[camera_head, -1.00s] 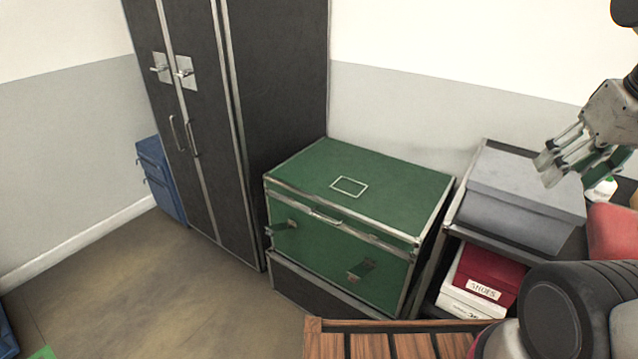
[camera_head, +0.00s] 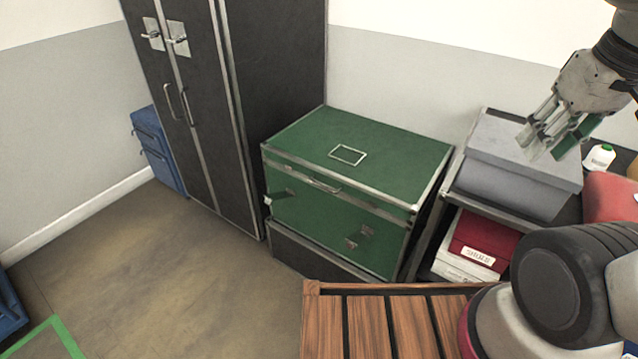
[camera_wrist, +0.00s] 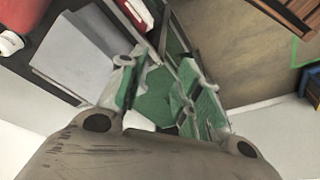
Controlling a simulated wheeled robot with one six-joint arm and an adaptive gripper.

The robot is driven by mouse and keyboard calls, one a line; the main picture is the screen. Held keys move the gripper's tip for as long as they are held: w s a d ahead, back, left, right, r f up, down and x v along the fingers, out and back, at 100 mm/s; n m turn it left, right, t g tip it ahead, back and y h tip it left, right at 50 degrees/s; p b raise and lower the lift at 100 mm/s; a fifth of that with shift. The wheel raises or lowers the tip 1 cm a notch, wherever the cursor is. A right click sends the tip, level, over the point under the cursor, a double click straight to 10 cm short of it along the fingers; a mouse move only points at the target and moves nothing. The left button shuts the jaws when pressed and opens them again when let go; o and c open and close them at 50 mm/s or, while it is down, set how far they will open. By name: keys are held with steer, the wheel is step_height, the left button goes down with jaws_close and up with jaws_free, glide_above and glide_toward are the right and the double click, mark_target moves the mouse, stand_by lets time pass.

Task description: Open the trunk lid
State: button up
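The green trunk (camera_head: 325,200) with metal edges stands on a dark base against the wall, beside the wardrobe. Its lid (camera_head: 390,159) is shut, with a pale rectangular frame on top and a handle (camera_head: 313,182) at the front edge. My gripper (camera_head: 541,141) is up at the right, above the grey box and apart from the trunk. Its fingers are spread with nothing between them. In the wrist view, the trunk (camera_wrist: 155,98) shows partly between and behind the fingers.
A tall dark wardrobe (camera_head: 275,75) stands left of the trunk. A shelf to the right holds a grey box (camera_head: 520,170), a red shoe box (camera_head: 484,238) and a white bottle (camera_head: 599,157). A wooden slatted surface (camera_head: 375,320) lies in front. The floor (camera_head: 170,265) at left is clear.

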steer(key=w+a+f+n+g+h, duration=0.2)
steer(key=w+a+f+n+g, duration=0.2)
steer(key=w+a+f, duration=0.3)
steer(key=n+t+h, duration=0.6)
steer(key=t+h, duration=0.1)
steer(key=t, duration=0.7)
glide_toward(321, 187)
steer(key=r+x, duration=0.1)
steer(key=x, duration=0.7)
steer(key=f+x, duration=0.1)
steer(key=x, duration=0.1)
steer(key=shift+w+d+f, duration=0.1)
steer(key=shift+w+d, duration=0.05)
steer(key=shift+w, duration=0.1)
steer(key=shift+c, duration=0.4)
